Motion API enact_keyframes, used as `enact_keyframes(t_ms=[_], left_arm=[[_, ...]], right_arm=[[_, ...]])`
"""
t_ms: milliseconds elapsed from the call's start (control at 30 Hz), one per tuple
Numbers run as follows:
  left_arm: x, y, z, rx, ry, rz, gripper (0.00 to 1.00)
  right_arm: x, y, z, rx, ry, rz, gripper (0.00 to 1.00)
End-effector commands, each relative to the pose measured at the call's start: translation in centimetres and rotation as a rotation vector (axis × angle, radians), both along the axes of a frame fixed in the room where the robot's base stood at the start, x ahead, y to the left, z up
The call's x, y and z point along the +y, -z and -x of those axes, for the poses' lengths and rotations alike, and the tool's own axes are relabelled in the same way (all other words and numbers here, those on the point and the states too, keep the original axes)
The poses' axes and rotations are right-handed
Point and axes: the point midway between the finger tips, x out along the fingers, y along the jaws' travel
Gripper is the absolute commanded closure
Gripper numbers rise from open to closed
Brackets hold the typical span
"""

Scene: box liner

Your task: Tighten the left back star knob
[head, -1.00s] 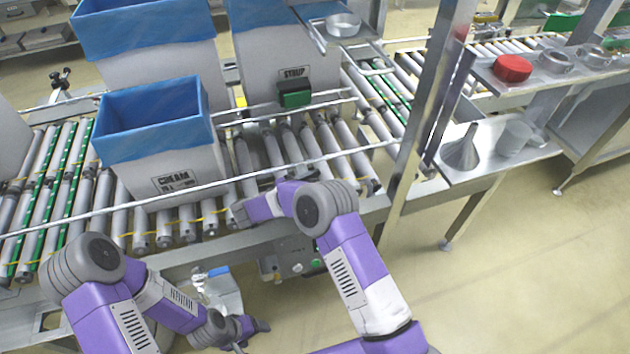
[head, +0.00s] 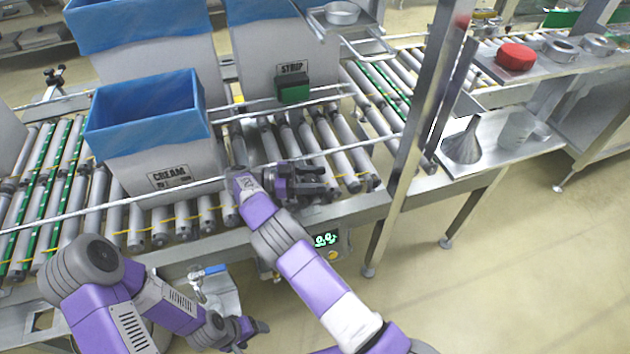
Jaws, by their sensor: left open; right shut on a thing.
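A black star-shaped knob (head: 55,76) stands on a bracket at the back left of the conveyor, beyond the cream box. My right gripper (head: 318,182) is over the rollers near the front rail, right of the cream box, its dark fingers pointing right. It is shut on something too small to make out. It is far from the back left knob. My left gripper (head: 262,328) is open, low in front of the conveyor and apart from the knob.
The blue-lined cream box (head: 165,172) stands on the rollers, with other lined boxes behind it. A guide rail (head: 100,211) runs along the front. A metal post (head: 420,120) and a shelf with a funnel (head: 462,143) are at right. A blue-handled valve (head: 208,271) is below.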

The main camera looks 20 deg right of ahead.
Motion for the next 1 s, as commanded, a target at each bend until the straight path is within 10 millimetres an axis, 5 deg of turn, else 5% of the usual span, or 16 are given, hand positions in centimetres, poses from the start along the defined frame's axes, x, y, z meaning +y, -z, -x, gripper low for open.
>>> enact_keyframes(t_ms=[767, 800, 900, 1000], left_arm=[[0.0, 0.67, 0.0, 0.0, 0.0, 0.0, 0.27], [0.0, 0.67, 0.0, 0.0, 0.0, 0.0, 0.27], [0.0, 0.67, 0.0, 0.0, 0.0, 0.0, 0.27], [0.0, 0.67, 0.0, 0.0, 0.0, 0.0, 0.27]], right_arm=[[-0.18, 0.13, 0.16, 0.007, 0.056, 0.002, 0.78], [-0.18, 0.14, 0.16, 0.007, 0.056, 0.002, 0.43], [-0.16, 0.12, 0.15, 0.006, 0.055, 0.001, 0.28], [-0.13, 0.1, 0.13, 0.005, 0.054, 0.002, 0.27]])
